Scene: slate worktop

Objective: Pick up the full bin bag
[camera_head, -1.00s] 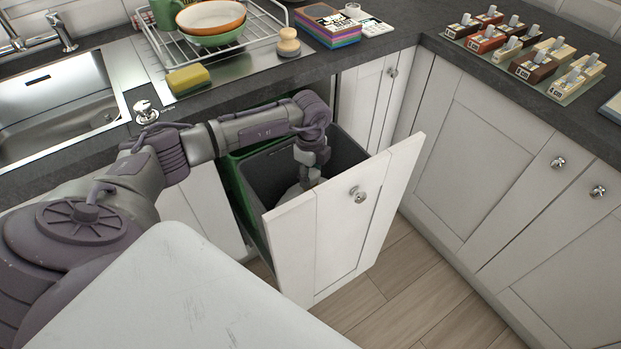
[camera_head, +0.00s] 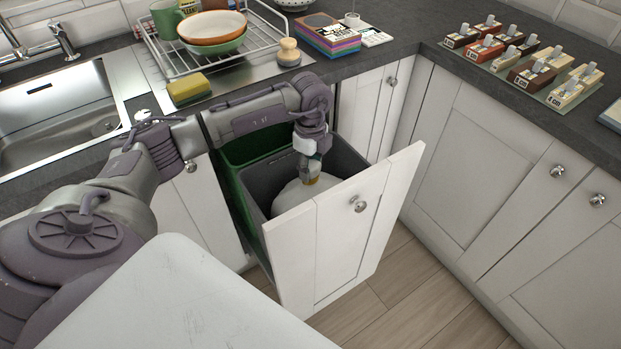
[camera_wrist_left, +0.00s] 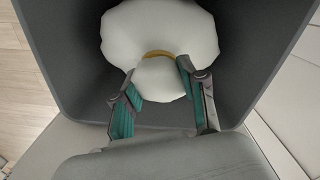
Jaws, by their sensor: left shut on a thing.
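The full bin bag is white and rounded (camera_head: 288,197), with a yellow tie at its top. It is inside the grey bin (camera_head: 262,190) in the pulled-out cabinet drawer, and its lower part is hidden by the drawer front. My left gripper (camera_head: 311,178) points down into the bin and is shut on the bag at its tied top. In the left wrist view the bag (camera_wrist_left: 160,40) bulges beyond the fingers (camera_wrist_left: 157,88), with the grey bin walls around it. My right gripper is not in view.
The white drawer front (camera_head: 335,235) stands open over the wooden floor. A green bin (camera_head: 232,175) sits beside the grey one. The worktop above holds a sponge (camera_head: 188,89), a dish rack with bowls (camera_head: 212,27) and coloured boxes (camera_head: 328,35).

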